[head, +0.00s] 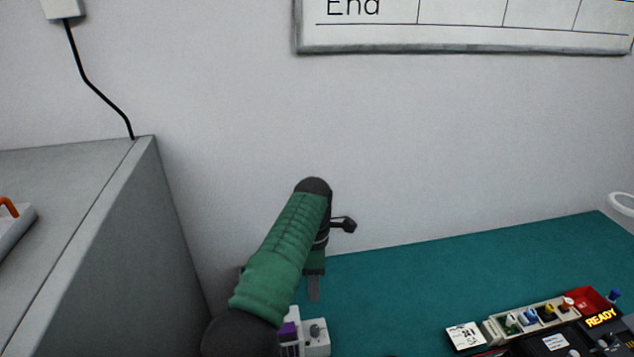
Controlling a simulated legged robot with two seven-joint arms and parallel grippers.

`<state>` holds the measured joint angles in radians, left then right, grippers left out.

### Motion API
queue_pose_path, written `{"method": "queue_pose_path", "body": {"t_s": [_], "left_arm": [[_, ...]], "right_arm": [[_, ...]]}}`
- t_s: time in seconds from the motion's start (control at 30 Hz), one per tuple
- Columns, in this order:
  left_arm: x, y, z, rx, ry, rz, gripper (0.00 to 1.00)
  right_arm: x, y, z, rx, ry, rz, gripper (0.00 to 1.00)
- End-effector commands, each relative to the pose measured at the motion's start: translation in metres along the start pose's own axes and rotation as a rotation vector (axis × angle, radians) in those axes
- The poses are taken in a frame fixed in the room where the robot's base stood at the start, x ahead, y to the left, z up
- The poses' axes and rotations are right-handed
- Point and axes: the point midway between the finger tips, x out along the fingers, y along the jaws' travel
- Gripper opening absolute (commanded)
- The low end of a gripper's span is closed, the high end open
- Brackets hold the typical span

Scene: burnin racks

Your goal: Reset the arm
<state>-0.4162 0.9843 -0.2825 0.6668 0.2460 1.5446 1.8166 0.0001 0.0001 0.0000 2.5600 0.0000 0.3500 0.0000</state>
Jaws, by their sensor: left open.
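My left arm, in a green sleeve, rises from the bottom middle of the head view and bends at a dark joint. Below the bend a grey finger of my left gripper (314,287) points down over the teal bench top (400,270). The gripper is open, but the arm hides much of it. I see nothing held in it. My right gripper is out of view.
A grey cabinet (175,250) stands at the left. A white and purple device (315,335) sits just below the gripper. A black unit with a lit READY display (601,318) and a tray of small coloured parts (495,328) are at the lower right. The bench middle is clear.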

Motion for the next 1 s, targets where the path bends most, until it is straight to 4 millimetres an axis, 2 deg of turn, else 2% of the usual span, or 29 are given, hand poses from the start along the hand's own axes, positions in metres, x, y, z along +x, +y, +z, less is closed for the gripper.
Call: {"method": "queue_pose_path", "body": {"t_s": [0.17,0.27,0.37,0.57,0.7,0.9,1.0], "left_arm": [[0.001,-0.001,-0.040,0.129,-0.020,0.029,0.46],[0.006,-0.012,-0.072,0.275,-0.028,0.064,0.46],[0.014,-0.031,-0.101,0.435,-0.022,0.097,0.46],[0.036,-0.090,-0.144,0.790,0.023,0.157,0.46],[0.055,-0.145,-0.166,1.063,0.080,0.189,0.46],[0.082,-0.223,-0.183,1.418,0.172,0.210,0.46],[0.091,-0.246,-0.187,1.522,0.202,0.210,0.46]], "right_arm": [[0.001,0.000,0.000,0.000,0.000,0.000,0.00],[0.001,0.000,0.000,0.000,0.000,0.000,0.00],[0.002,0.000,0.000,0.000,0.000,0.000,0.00],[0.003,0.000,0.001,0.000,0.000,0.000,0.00],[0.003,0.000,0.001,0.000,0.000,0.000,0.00],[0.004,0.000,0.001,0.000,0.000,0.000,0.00],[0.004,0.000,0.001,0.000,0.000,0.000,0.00]]}}
